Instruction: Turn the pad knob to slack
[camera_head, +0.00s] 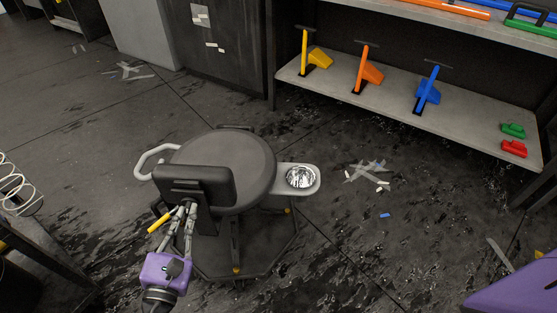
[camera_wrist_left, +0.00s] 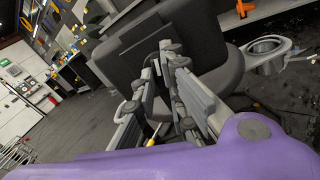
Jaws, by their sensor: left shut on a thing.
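The stool has a round dark seat (camera_head: 232,165) and a dark back pad (camera_head: 195,184) that stands on its near side. My left gripper (camera_head: 187,207) reaches up to the near face of the pad, and its fingers are close together there. In the left wrist view the pad (camera_wrist_left: 165,50) fills the upper middle, and my left gripper (camera_wrist_left: 168,48) meets it with both fingertips. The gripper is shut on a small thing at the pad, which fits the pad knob. The fingers hide the knob itself. A yellow-ended lever (camera_head: 159,222) sticks out left of the fingers.
The stool carries a white loop handle (camera_head: 150,160) on its left and a tray with a metal bowl (camera_head: 300,177) on its right. A shelf (camera_head: 390,105) with coloured tools stands behind. Film scraps (camera_head: 367,172) lie on the wet floor. A bench (camera_head: 42,245) is at left.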

